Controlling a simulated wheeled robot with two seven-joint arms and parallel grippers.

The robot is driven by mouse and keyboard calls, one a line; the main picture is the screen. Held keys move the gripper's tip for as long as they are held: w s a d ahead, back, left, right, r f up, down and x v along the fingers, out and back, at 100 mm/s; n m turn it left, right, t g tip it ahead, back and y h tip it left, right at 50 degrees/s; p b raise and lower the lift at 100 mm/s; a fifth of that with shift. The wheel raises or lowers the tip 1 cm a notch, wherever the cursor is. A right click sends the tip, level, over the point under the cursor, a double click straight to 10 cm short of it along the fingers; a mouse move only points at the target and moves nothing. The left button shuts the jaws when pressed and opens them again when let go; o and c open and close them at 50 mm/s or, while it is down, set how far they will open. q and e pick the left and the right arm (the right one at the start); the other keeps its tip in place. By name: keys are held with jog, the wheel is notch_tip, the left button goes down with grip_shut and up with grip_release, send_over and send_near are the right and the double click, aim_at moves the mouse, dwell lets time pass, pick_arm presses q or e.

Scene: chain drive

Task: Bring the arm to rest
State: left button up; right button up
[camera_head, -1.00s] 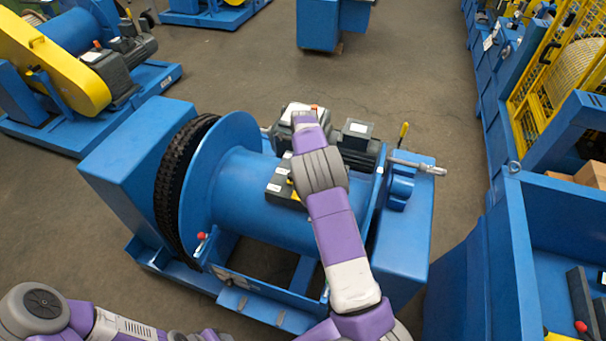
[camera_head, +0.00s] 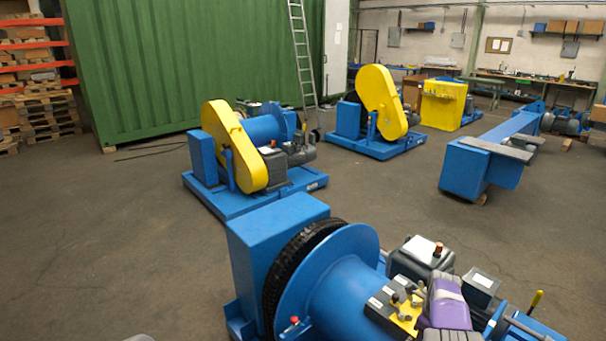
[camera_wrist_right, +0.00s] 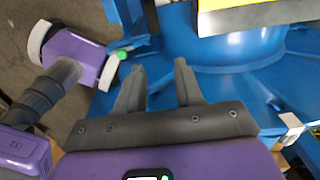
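My right arm reaches in at the lower right of the head view over the near blue winch. Its purple wrist shows there beside a small yellow-and-grey box (camera_head: 375,303) on the winch. In the right wrist view my right gripper (camera_wrist_right: 158,80) has its two dark fingers apart with nothing between them, above blue winch parts.
The near winch has a blue drum (camera_head: 345,290) and a black chain (camera_head: 290,265) beside its blue housing (camera_head: 265,235). Another winch with a yellow guard (camera_head: 235,145) stands behind it. A green container (camera_head: 190,60) and ladder (camera_head: 302,50) are farther back. Floor at left is clear.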

jog(key=s+a+f+n+y+b, duration=0.1)
jog(key=s+a+f+n, duration=0.5)
jog(key=f, duration=0.4)
jog(key=s+a+f+n, duration=0.4)
jog(key=s+f+n, duration=0.25)
jog(key=f, duration=0.25)
pick_arm(q)
jog(key=shift+w+f+b, duration=0.2)
jog(key=shift+f+b, duration=0.3)
jog(key=shift+f, duration=0.5)
pick_arm(e)
jog(key=s+a+n+y, duration=0.3)
jog(key=s+a+n, duration=0.9)
jog(key=s+a, duration=0.3)
jog(key=shift+s+a+f+n, duration=0.2)
jog(key=shift+s+f+n, duration=0.15)
jog(key=shift+s, duration=0.9)
